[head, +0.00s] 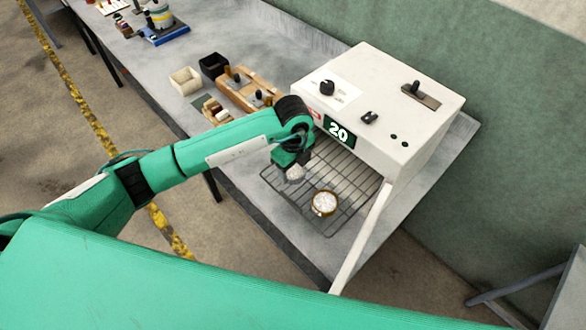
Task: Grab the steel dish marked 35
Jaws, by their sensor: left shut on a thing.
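My left gripper (291,160) points down over the wire rack (341,166) in front of the white machine. It is shut on a small silvery dish (295,175) with pale contents, partly hidden by the gripper. I cannot read any mark on this dish. Whether it touches the rack or hangs just above it is hard to tell. A second round dish (324,211), with a brass-coloured rim and white grain inside, sits on the rack to the lower right of the gripper. My right gripper is out of view.
The white machine (375,105) shows "20" on a dark display and stands right behind the rack. A pale bar (362,236) slants down at the rack's right. A wooden block set (245,92), a cream box (185,81) and a black box (213,65) stand to the left.

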